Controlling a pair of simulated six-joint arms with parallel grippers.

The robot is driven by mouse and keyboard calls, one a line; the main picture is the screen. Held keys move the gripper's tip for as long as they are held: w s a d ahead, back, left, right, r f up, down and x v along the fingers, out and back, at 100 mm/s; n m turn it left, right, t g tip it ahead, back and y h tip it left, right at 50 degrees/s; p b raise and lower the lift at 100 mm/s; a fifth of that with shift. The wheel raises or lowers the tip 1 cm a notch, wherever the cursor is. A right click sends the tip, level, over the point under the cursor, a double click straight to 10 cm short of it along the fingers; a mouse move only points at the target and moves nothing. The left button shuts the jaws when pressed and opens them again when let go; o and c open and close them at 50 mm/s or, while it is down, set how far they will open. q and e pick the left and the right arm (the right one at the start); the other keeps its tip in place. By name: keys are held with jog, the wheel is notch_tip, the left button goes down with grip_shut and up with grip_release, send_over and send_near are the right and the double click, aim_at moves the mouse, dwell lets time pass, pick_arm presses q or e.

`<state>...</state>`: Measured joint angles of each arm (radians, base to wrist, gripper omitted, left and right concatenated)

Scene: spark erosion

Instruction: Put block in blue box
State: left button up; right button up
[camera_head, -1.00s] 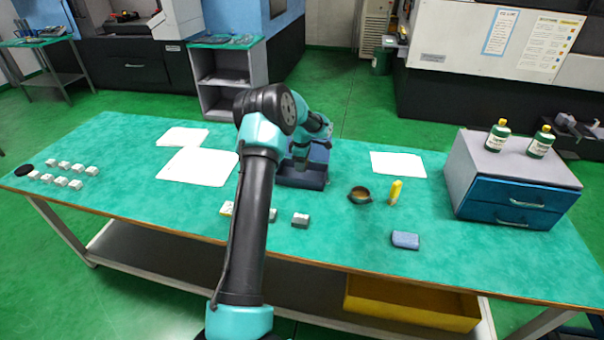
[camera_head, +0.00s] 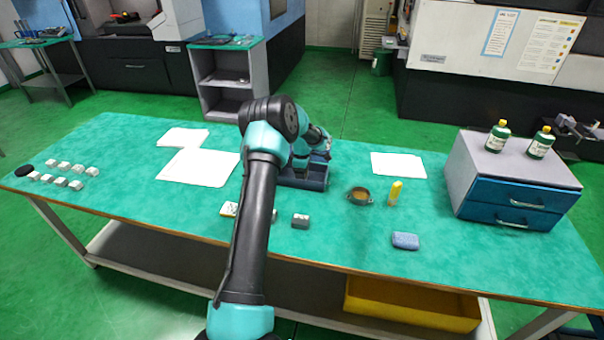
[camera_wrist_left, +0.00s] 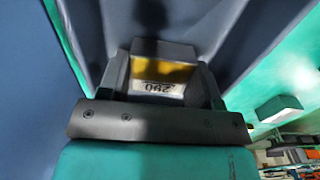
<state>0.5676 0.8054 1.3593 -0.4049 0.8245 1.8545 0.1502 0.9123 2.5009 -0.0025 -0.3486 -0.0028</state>
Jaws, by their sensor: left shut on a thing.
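The blue box (camera_head: 312,184) stands near the middle of the table, partly hidden behind my left arm. My left gripper (camera_head: 306,163) is down at the box, its fingertips hidden by the arm and the box walls. In the left wrist view the gripper is shut on a grey block (camera_wrist_left: 160,82) with a yellow and white label marked with digits. Blue walls rise on both sides of this block, so it is within the box. My right gripper is not in view.
A round pot (camera_head: 359,196), yellow bottle (camera_head: 395,193) and blue sponge-like piece (camera_head: 405,240) lie to the right. A drawer unit (camera_head: 510,205) stands farther right; several pale blocks lie left.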

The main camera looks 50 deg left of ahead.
pick_arm(q)
jog(key=o, duration=1)
jog(key=shift+f, duration=0.1)
notch_tip(320, 180, up, 12)
jog(key=shift+r, duration=0.15)
dwell(0.3)
